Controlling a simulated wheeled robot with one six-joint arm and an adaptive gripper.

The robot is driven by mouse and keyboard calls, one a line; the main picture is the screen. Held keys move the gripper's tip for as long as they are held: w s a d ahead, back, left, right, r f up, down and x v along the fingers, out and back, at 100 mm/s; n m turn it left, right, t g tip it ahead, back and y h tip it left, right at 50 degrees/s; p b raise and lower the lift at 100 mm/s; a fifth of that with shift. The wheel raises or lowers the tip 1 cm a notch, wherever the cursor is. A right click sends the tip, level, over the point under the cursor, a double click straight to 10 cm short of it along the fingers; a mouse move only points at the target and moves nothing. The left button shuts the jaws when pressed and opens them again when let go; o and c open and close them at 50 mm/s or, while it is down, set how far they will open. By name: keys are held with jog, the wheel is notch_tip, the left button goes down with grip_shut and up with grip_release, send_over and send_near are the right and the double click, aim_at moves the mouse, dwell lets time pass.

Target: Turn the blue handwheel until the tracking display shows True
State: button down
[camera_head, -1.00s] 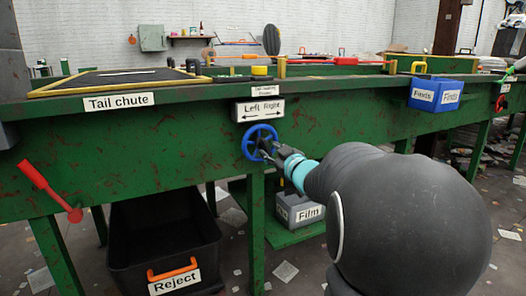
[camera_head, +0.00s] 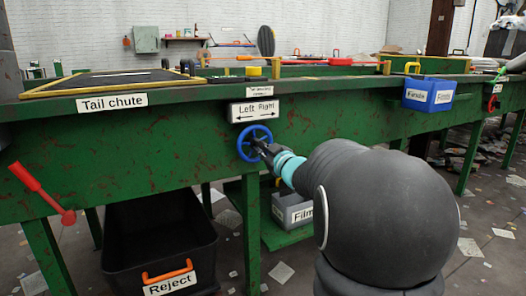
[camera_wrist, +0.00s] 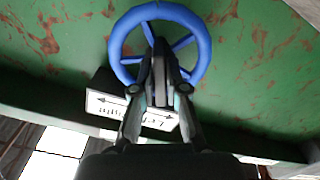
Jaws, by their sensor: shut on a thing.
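The blue handwheel (camera_head: 249,155) is mounted on the green side of the belt frame, below a white Left/Right arrow sign (camera_head: 253,110). My gripper (camera_head: 262,148) reaches the wheel from the front right. In the wrist view the blue wheel (camera_wrist: 204,38) fills the top middle, and my gripper (camera_wrist: 160,62) is shut on it near the hub and a spoke. My fingers hide part of the hub and lower rim. A small label (camera_head: 258,92) sits above the sign; its text is too small to read. No True or False reading is legible.
A red lever (camera_head: 40,190) sticks out at the left of the frame. A black Reject bin (camera_head: 160,235) and a grey Film bin (camera_head: 293,212) stand below. A blue Finds bin (camera_head: 428,93) hangs at the right. Green legs flank the wheel area.

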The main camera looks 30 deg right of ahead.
jog(key=shift+f+n+b, duration=0.1)
jog(key=shift+n+b, duration=0.55)
jog(key=shift+n, duration=0.85)
jog(key=c, duration=1.2)
grip_release()
jog(key=shift+s, duration=0.1)
jog(key=s, duration=1.2)
jog(key=shift+d, duration=0.25)
jog(key=shift+w, duration=0.1)
